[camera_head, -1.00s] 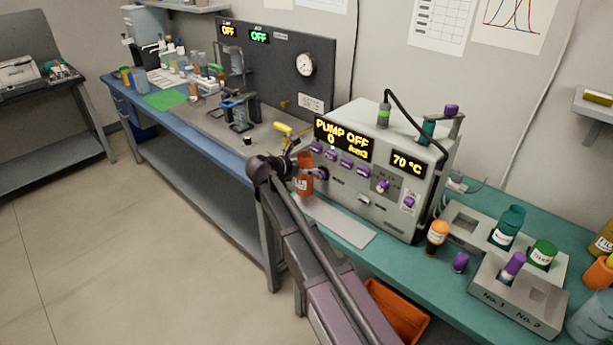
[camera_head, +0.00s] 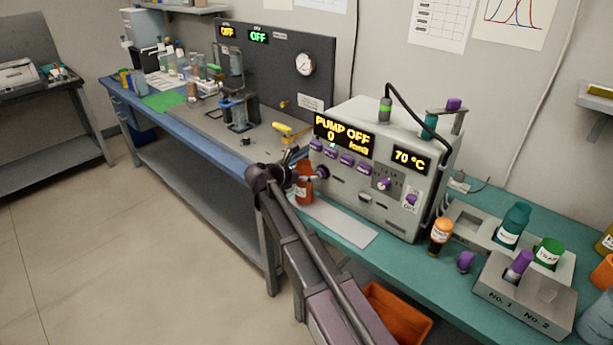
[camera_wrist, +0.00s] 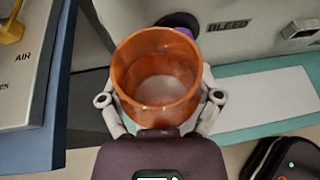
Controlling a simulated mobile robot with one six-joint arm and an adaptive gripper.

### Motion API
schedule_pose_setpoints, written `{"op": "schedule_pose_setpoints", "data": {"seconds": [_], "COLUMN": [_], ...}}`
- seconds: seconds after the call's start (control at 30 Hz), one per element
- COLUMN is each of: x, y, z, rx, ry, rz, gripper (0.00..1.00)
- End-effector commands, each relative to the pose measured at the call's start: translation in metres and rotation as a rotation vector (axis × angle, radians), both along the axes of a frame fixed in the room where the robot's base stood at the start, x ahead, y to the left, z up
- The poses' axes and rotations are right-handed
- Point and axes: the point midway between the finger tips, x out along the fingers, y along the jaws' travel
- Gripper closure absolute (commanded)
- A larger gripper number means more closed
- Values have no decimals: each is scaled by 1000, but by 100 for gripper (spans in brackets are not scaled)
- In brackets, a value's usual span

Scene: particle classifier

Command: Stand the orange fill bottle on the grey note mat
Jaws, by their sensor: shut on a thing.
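The orange fill bottle (camera_head: 304,190) is a see-through orange vessel with a pale label, upright in front of the grey machine. In the wrist view I look into its open top (camera_wrist: 158,68), with pale contents or base inside. My gripper (camera_head: 290,179) is shut on it, a finger on each side in the wrist view (camera_wrist: 160,98). The light grey note mat (camera_head: 345,224) lies on the teal bench in front of the machine. It extends right of the bottle in the wrist view (camera_wrist: 265,98). I cannot tell whether the bottle's base touches the mat.
The grey machine (camera_head: 345,187) stands close behind the bottle, its purple knobs facing out. An orange-capped bottle (camera_head: 440,236) and a purple-topped item (camera_head: 465,262) stand right of the mat. A blue-edged bench (camera_wrist: 18,110) lies left of the bottle. The mat's right part is clear.

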Motion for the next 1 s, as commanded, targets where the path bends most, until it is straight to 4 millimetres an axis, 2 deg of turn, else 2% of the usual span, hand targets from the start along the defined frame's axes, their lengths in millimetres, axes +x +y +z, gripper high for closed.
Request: {"op": "schedule_pose_setpoints", "data": {"seconds": [0.3,0.33,0.37,1.0], "x": [0,0,0,-1], "y": [0,0,0,0], "z": [-4,-3,-3,2], "rx": [-1,0,0,0], "ry": [-1,0,0,0], "rz": [0,0,0,0], "gripper": [79,9,0,0]}}
